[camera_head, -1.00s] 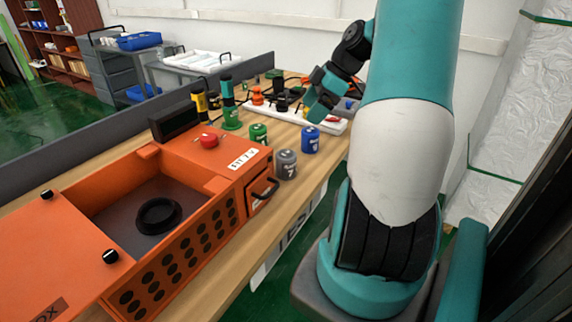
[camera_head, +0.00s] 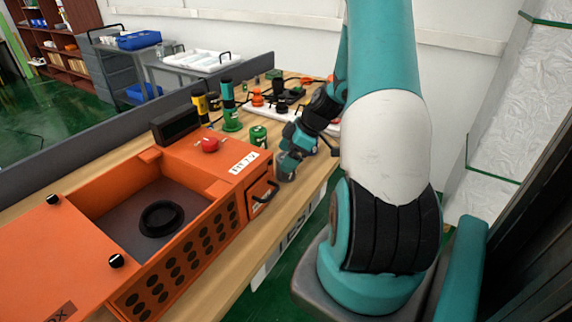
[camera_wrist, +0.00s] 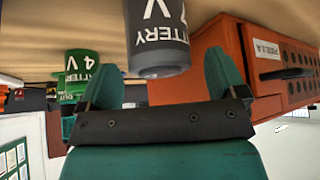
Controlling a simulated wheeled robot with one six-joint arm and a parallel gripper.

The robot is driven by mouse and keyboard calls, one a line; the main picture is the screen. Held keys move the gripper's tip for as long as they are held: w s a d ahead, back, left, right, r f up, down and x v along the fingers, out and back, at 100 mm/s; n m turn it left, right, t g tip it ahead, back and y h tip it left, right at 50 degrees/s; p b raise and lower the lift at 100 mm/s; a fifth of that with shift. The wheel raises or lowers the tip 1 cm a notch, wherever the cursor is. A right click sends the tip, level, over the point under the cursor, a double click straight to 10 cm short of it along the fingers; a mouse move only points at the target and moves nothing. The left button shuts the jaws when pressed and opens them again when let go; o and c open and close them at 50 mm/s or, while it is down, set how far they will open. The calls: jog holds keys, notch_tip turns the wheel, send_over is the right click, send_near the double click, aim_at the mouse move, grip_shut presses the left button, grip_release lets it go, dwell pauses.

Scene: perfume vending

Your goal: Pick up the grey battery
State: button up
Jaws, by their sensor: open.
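The grey battery (camera_wrist: 157,38) is a dark grey cylinder with white lettering. It stands large at the top middle of the wrist view, which looks upside down. My gripper (camera_wrist: 164,74) is open, with one teal finger towards each side of the battery. I cannot tell how far the battery reaches in between them.
A green battery (camera_head: 258,136) marked 4 V stands close by; it also shows in the wrist view (camera_wrist: 82,66). The orange box (camera_head: 205,180) with a handle is on the other side. Bare wooden table (camera_head: 285,205) lies in front.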

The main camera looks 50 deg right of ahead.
jog(key=shift+x, duration=1.35)
jog(key=c, duration=1.2)
jog(key=shift+c, duration=0.2)
